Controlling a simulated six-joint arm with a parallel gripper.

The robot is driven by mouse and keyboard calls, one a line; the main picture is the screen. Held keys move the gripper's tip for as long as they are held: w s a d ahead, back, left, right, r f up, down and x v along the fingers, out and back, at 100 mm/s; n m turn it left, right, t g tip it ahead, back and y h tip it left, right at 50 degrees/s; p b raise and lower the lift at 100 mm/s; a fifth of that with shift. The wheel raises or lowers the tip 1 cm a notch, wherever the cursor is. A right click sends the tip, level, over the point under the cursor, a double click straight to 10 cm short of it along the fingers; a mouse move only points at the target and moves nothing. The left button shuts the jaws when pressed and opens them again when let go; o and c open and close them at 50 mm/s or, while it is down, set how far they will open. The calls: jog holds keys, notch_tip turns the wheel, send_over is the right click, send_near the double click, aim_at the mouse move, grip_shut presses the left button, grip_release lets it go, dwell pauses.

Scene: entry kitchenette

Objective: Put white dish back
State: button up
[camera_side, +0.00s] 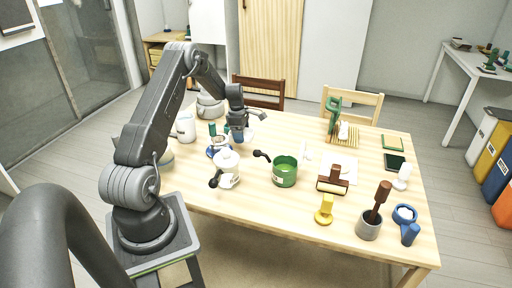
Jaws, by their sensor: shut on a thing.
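My gripper (238,128) is over the back left part of the table, pointing down. It is shut on what looks like the white dish (248,136), a pale, rounded shape showing at the fingertips. The fingers hide part of the dish, and I cannot tell whether it touches the table. A wooden slatted rack (349,140) stands at the back right, with a green item and a small white item at its left side.
A grey mortar (369,227) stands front right. Clear tabletop lies between gripper and rack.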

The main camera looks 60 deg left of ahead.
aim_at(262, 149)
jog(key=w+f+n, duration=0.1)
jog(key=w+n, duration=0.7)
jog(key=w, duration=0.1)
jog(key=shift+y, duration=0.4)
notch_tip(262, 149, down, 10)
jog(key=shift+w+a, duration=0.1)
jog(key=shift+w, duration=0.05)
jog(key=shift+f, duration=0.15)
jog(key=o, duration=1.1)
